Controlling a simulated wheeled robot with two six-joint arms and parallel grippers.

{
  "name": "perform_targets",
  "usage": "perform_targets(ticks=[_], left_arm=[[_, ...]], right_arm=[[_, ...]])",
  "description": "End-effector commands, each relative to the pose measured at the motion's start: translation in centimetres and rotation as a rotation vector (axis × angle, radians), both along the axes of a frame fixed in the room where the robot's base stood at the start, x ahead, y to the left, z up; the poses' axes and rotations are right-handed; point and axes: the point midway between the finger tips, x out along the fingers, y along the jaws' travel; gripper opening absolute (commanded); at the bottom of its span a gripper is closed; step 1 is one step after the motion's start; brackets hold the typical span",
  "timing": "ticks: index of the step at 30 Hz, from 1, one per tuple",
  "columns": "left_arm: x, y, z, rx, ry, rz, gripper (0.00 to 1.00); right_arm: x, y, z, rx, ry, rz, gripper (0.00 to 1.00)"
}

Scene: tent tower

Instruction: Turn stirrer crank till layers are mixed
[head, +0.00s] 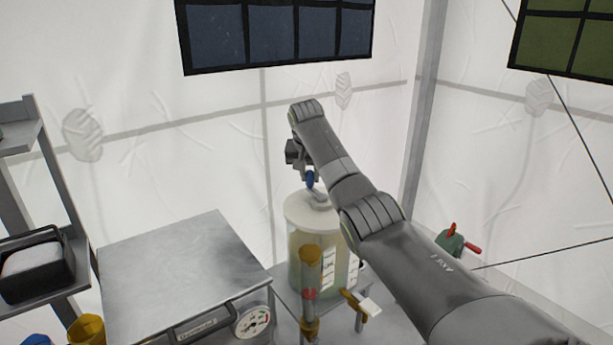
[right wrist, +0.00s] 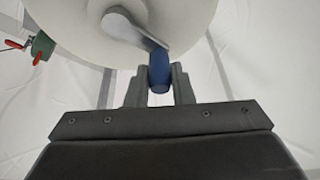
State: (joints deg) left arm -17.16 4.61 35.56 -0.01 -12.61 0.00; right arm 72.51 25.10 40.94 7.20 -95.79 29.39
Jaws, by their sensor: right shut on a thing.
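The stirrer vessel (head: 302,250) is a clear container with a white lid (head: 312,212), and its contents look yellowish-green. The crank (head: 317,197) is a grey arm on top of the lid with an upright blue handle (head: 309,179). In the right wrist view the grey crank arm (right wrist: 128,28) runs from the lid's middle to the blue handle (right wrist: 160,72). My right gripper (right wrist: 160,84) is shut on the blue handle, one finger on each side. In the head view it (head: 305,168) is above the lid, partly hidden by my own arm. My left gripper does not show.
A metal box with a dial (head: 185,270) stands to the left. A green device with red handles (head: 455,241) is at right. A shelf (head: 40,190) is far left.

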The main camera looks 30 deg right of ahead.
Motion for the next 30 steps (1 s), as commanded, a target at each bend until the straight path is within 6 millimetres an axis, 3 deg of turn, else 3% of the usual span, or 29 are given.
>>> perform_targets(ticks=[15,30], left_arm=[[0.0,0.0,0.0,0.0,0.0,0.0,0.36],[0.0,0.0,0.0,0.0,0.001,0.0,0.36]], right_arm=[[0.1,-1.7,0.3,0.0,-0.006,-0.328,0.0],[0.1,-2.0,0.3,0.0,-0.008,-0.385,0.0]])
